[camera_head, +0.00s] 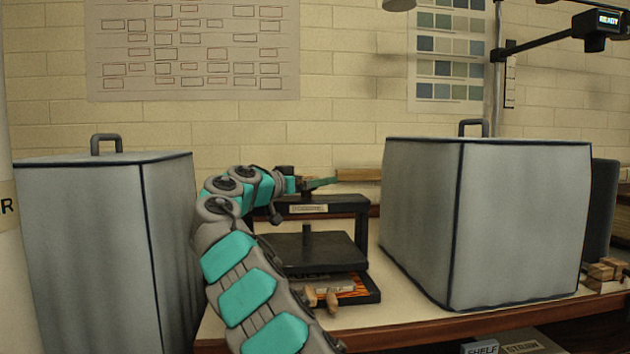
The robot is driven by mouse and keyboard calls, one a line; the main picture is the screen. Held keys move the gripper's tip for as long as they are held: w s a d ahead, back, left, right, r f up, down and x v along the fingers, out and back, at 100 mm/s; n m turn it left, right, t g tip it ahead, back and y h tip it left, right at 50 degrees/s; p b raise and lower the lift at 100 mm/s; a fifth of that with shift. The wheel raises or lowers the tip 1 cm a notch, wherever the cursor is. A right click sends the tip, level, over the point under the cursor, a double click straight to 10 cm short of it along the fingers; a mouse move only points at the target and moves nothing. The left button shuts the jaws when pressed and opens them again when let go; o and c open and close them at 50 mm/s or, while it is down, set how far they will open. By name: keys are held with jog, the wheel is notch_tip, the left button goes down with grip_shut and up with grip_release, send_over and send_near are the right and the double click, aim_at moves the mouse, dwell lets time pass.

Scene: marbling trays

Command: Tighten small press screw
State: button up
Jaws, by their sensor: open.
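A small black press (352,204) stands on the table between two grey covered boxes. It has a top crossbar with a pale label, a flat dark plate (305,247) on a central post, and a base below. My gripper (325,183) is open at the end of my teal and grey arm, just above the crossbar and pointing right. The press screw's top is not clearly seen; my arm and gripper cover much of that area. I cannot tell whether the gripper touches the screw.
Large grey covered boxes stand left (80,250) and right (520,225) of the press, close to my arm's sides. Wooden-handled tools (332,302) lie at the press's front. The table's front edge (440,328) is clear.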

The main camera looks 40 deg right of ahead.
jog(key=shift+a, duration=0.15)
jog(key=a, duration=0.2)
jog(key=a+b, duration=0.1)
jog(key=a, duration=0.2)
jog(key=a+b, duration=0.1)
jog(key=a, duration=0.1)
jog(key=shift+s+a, duration=0.3)
